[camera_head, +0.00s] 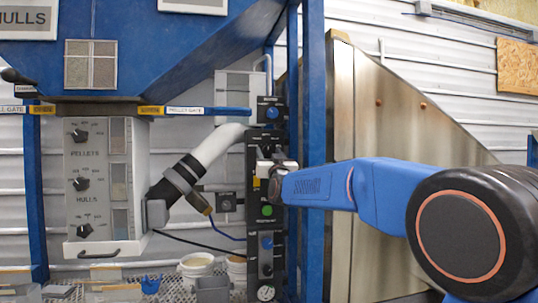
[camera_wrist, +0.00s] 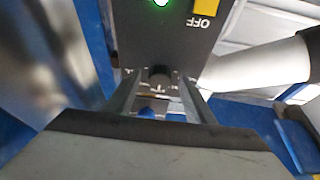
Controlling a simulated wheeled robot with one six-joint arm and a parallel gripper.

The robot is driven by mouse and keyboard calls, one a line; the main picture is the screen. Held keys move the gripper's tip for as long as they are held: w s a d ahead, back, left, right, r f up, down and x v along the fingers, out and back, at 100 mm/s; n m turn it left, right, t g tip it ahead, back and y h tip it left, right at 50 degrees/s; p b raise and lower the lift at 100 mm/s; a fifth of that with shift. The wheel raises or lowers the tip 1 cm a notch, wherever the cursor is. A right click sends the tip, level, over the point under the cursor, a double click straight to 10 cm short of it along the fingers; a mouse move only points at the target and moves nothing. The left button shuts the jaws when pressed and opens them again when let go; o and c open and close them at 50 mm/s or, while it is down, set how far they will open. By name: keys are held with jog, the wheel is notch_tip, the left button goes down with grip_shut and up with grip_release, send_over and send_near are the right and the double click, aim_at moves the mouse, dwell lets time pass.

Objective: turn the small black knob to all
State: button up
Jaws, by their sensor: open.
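My gripper (camera_head: 268,172) is at the front of the tall black control panel (camera_head: 252,222) in the head view, at about mid-height. In the wrist view my gripper (camera_wrist: 160,92) is open, with one finger on each side of a small black knob (camera_wrist: 158,75). The knob stands out from the black panel (camera_wrist: 150,35), with small white markings around it. I cannot tell whether the fingers touch it or which marking it points to.
A green light (camera_wrist: 161,2) and a yellow label marked OFF (camera_wrist: 206,6) sit on the panel. A blue post (camera_head: 314,120) stands close right of the panel. A white pipe (camera_head: 215,145) is on its left. A grey box with several black knobs (camera_head: 95,215) is farther left.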

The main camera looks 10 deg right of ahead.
jog(key=c, duration=1.1)
jog(key=shift+o, duration=0.2)
jog(key=shift+m, duration=0.4)
jog(key=m+h, duration=0.1)
jog(key=m, duration=0.1)
jog(key=m+h, duration=0.2)
jog(key=m, duration=0.1)
jog(key=shift+a, duration=0.2)
jog(key=m+g+h, duration=0.1)
jog(key=m, duration=0.2)
jog(key=m+g+h, duration=0.1)
jog(key=m, duration=0.2)
jog(key=shift+a, duration=0.15)
jog(key=m+g, duration=0.1)
jog(key=m, duration=0.1)
jog(key=m+g+h, duration=0.1)
jog(key=m, duration=0.2)
jog(key=shift+r+m+h, duration=0.15)
jog(key=shift+m+h, duration=0.15)
jog(key=shift+m+g, duration=0.5)
jog(key=shift+m, duration=1)
